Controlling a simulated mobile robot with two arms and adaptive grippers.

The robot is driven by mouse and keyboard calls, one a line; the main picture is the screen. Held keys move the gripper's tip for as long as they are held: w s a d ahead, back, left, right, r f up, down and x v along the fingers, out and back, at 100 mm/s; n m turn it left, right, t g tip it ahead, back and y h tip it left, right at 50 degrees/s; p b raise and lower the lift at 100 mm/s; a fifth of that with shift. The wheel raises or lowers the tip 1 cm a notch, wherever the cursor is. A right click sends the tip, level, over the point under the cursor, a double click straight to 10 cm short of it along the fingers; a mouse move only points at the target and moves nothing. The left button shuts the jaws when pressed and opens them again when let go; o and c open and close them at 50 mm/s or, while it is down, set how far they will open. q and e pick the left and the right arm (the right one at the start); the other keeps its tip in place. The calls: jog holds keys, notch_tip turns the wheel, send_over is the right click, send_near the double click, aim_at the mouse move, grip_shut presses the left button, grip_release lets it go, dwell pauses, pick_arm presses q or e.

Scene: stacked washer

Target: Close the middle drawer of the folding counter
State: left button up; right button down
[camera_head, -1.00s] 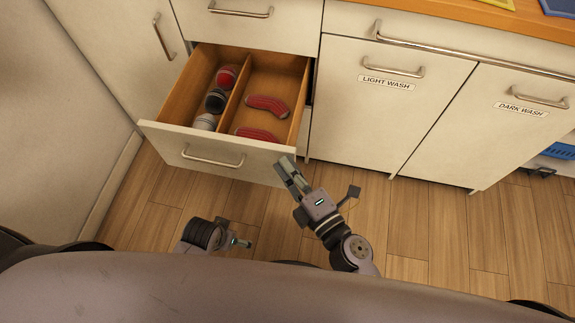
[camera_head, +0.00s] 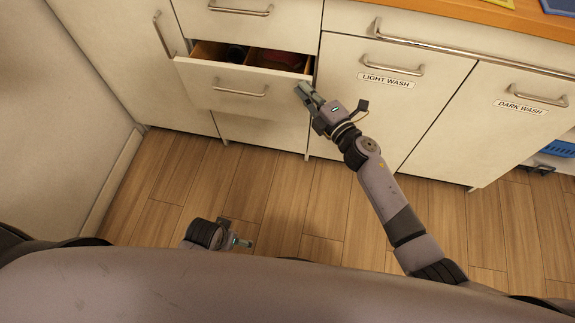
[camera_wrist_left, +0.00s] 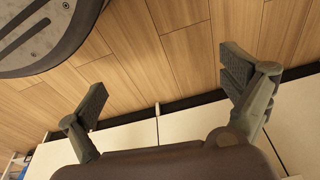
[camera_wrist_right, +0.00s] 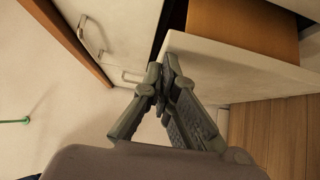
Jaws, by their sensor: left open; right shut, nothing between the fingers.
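The middle drawer (camera_head: 243,88) of the cream counter stands partly open in the head view, with a narrow gap above its front panel. Dark and reddish items show dimly inside it. Its metal bar handle (camera_head: 240,90) is on the front. My right gripper (camera_head: 303,90) is shut and empty, with its fingertips at the right end of the drawer front. In the right wrist view the fingertips (camera_wrist_right: 166,72) are at the corner of the drawer front (camera_wrist_right: 235,62). My left gripper (camera_head: 240,242) is low, away from the drawer; its spread fingers show in the left wrist view (camera_wrist_left: 160,95).
The upper drawer (camera_head: 245,22) is shut above. The light wash door (camera_head: 385,100) and dark wash door (camera_head: 500,130) are shut to the right. A tall cabinet (camera_head: 115,50) stands at the left. The wood floor (camera_head: 290,200) in front is clear.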

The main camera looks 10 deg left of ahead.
pick_arm(q)
jog(key=w+b+v, duration=0.3)
jog(key=v, duration=1)
jog(key=shift+w+r+t, duration=0.15)
jog(key=shift+r+t, duration=0.25)
pick_arm(e)
jog(key=w, duration=0.9)
jog(key=shift+d+r, duration=0.15)
jog(key=shift+d, duration=0.25)
jog(key=shift+w+r, duration=0.1)
jog(key=shift+w, duration=0.05)
